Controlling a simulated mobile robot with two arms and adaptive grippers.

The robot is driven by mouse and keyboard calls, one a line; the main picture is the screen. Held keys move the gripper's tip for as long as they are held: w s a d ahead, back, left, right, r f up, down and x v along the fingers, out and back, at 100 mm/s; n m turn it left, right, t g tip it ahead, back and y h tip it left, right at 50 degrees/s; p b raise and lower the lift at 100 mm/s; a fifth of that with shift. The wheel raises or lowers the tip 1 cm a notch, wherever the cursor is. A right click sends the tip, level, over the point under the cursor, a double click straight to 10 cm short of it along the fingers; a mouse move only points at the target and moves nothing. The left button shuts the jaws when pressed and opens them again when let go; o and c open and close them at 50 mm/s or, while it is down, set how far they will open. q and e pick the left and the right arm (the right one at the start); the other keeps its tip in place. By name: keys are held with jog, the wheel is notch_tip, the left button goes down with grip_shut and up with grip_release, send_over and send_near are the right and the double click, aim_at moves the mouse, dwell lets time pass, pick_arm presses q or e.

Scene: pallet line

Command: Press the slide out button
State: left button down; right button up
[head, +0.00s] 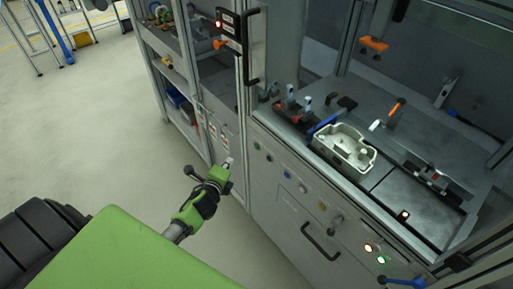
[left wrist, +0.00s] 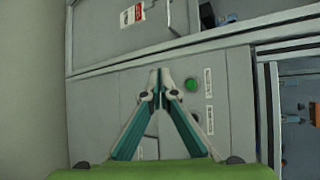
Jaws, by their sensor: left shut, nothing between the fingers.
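My left gripper (head: 229,163) is shut and empty, in front of the lower left of the machine's front panel. In the left wrist view its fingertips (left wrist: 159,72) meet close to a round green button (left wrist: 192,85), which lies just right of them. I cannot tell whether they touch the panel. White labels stand beside the button, too small to read. In the head view a row of small buttons runs along the panel, among them a blue one (head: 288,174). I cannot tell which is the slide out button. My right gripper is not in view.
A pale cast housing (head: 345,150) sits on the machine's worktop. Below the worktop are a dark handle (head: 321,243) and lit indicators (head: 368,248). A shelf rack (head: 178,100) stands at the back left. Open floor (head: 95,125) lies to the left.

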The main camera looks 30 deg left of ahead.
aim_at(256, 146)
pick_arm(q)
jog(key=shift+w, duration=0.1)
jog(key=w+d+b, duration=0.2)
jog(key=w+d, duration=0.1)
jog(key=w, duration=0.5)
jog(key=shift+d+b, duration=0.2)
jog(key=shift+b, duration=0.2)
dwell(1.4)
jog(key=shift+w+d, duration=0.15)
jog(key=shift+w, duration=0.2)
